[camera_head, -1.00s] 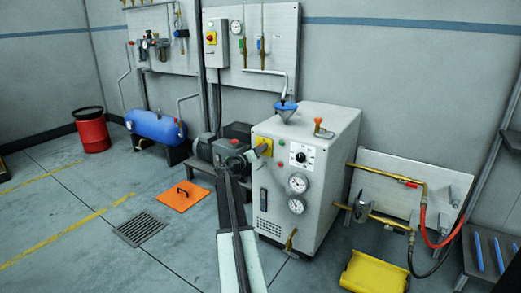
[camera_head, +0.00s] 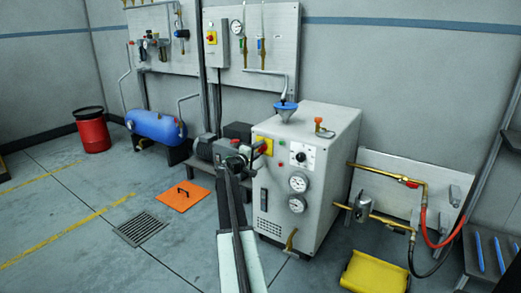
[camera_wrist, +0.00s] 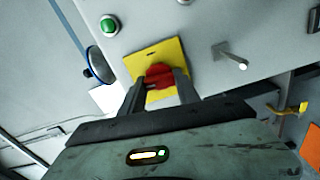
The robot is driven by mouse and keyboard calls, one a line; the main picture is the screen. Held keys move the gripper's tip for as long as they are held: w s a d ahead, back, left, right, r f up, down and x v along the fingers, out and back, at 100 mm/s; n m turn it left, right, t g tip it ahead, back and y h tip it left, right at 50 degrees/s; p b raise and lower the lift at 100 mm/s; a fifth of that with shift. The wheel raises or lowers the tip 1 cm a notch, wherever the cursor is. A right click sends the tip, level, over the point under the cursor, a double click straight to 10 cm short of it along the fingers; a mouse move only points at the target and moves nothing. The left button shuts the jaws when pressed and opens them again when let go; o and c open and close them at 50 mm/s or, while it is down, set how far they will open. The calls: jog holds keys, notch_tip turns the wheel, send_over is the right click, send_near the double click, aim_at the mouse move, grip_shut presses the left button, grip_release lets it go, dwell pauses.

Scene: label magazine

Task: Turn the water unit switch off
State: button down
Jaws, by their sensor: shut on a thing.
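The water unit (camera_head: 325,155) is a grey cabinet in the middle of the head view. Its switch is a red knob (camera_wrist: 157,76) on a yellow plate (camera_wrist: 170,52). The yellow plate also shows at the cabinet's upper left front in the head view (camera_head: 267,146). My gripper (camera_wrist: 160,84) is shut on the red knob, one finger on each side of it. In the head view my gripper (camera_head: 252,154) reaches the plate from the left. The fingers hide part of the knob, and I cannot tell which setting it points to.
A green lamp (camera_wrist: 109,25) and a metal peg (camera_wrist: 232,58) stand out near the plate. A blue funnel (camera_head: 286,106) tops the cabinet. An orange floor plate (camera_head: 183,195) lies left, and a yellow container (camera_head: 375,272) stands at right. Open floor lies at front left.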

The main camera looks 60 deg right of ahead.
jog(key=shift+w+a+n, duration=0.1)
jog(key=shift+a+n, duration=0.05)
jog(key=shift+n, duration=0.75)
jog(key=c, duration=0.9)
grip_release()
jog(key=a, duration=0.7)
jog(key=shift+a, duration=0.35)
